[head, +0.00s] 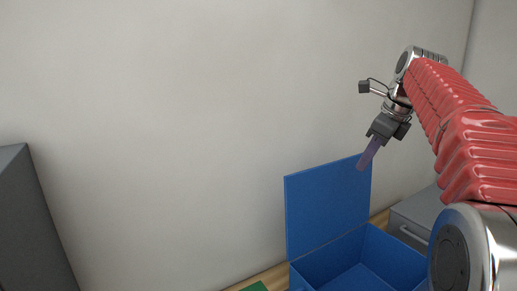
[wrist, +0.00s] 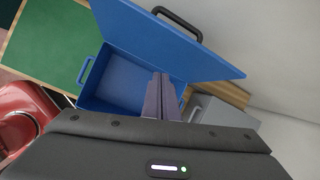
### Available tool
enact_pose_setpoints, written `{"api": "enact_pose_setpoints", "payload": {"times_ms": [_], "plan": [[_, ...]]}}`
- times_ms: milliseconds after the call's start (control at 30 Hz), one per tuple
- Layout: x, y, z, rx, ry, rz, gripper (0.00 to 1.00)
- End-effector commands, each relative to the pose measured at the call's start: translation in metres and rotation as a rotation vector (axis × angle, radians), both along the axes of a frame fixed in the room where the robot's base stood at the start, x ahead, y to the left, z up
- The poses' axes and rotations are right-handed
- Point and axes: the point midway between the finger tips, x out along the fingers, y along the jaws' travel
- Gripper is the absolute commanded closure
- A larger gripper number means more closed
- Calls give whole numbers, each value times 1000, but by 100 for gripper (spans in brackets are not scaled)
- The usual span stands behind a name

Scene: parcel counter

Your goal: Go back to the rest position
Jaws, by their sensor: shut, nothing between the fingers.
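My gripper (head: 368,155) is at the end of my raised arm, above the blue box, with its purple-grey fingers pointing down. The fingers are shut and empty; in the wrist view the gripper (wrist: 162,78) shows them close together. The blue box (head: 303,280) stands below with its lid (head: 320,205) raised at the back. In the wrist view the box (wrist: 87,100) looks empty where I can see into it, and the fingers cover part of its inside. My gripper appears apart from the box and lid.
A green mat (wrist: 55,42) lies beside the box. A grey case with a handle (head: 418,212) stands right of the box. A dark grey block (head: 30,225) is at the far left. A red object (wrist: 22,118) shows at the wrist view's left. A plain wall is behind.

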Motion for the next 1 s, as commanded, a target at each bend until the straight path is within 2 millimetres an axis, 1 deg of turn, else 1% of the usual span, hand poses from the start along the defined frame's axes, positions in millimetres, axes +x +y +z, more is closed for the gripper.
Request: {"api": "enact_pose_setpoints", "payload": {"times_ms": [200,467,767,1000], "plan": [[2,-7,-30,-99,-18,203,100],[-9,-8,-58,-221,-42,456,100],[-35,1,-85,-370,-69,767,100],[-67,15,-106,-489,-89,1032,100]]}}
